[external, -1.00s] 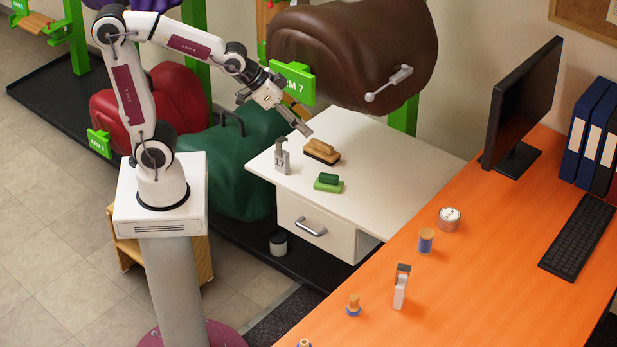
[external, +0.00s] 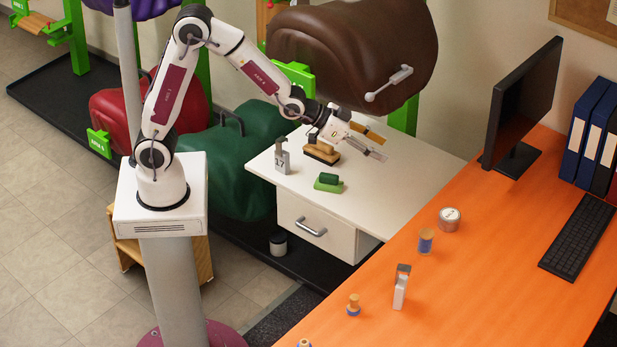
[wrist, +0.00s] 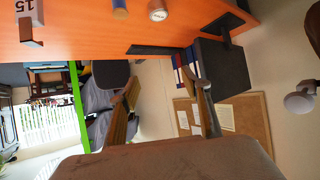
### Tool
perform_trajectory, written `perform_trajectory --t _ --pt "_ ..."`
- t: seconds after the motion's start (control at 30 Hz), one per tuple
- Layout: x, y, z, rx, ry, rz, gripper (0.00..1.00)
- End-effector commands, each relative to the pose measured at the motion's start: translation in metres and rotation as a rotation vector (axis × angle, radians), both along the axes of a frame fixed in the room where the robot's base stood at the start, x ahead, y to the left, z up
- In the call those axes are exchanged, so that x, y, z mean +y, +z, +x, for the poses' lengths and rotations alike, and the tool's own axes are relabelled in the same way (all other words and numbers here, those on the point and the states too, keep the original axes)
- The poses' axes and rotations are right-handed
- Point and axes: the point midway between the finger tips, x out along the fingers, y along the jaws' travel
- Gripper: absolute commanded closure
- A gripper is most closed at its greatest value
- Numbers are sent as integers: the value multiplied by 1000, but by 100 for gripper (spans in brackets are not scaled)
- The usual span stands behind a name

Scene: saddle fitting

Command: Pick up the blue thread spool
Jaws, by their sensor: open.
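The blue thread spool (external: 426,240) stands upright on the orange desk, with wooden ends and blue thread, beside a round tin. It also shows at the top edge of the wrist view (wrist: 120,9), partly cut off. My gripper (external: 384,150) is open and empty, above the white cabinet top and below the brown saddle. It is to the left of and well apart from the spool. Its two fingers are spread in the wrist view (wrist: 165,80).
The round tin (external: 449,219) stands just behind the spool. A grey-white numbered block (external: 401,287) is nearer the front. The white cabinet (external: 385,190) holds a brush (external: 322,152), a green block (external: 328,183) and a number 17 holder (external: 282,156). The monitor (external: 522,105) stands behind.

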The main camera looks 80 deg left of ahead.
Motion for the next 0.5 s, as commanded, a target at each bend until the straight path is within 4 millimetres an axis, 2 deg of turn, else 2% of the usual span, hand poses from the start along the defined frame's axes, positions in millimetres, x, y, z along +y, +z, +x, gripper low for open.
perform_trajectory --t 0.2,0.5 --pt "-14 -28 31 -59 -16 -7 52" --pt "-31 -67 65 -148 -37 -21 52"
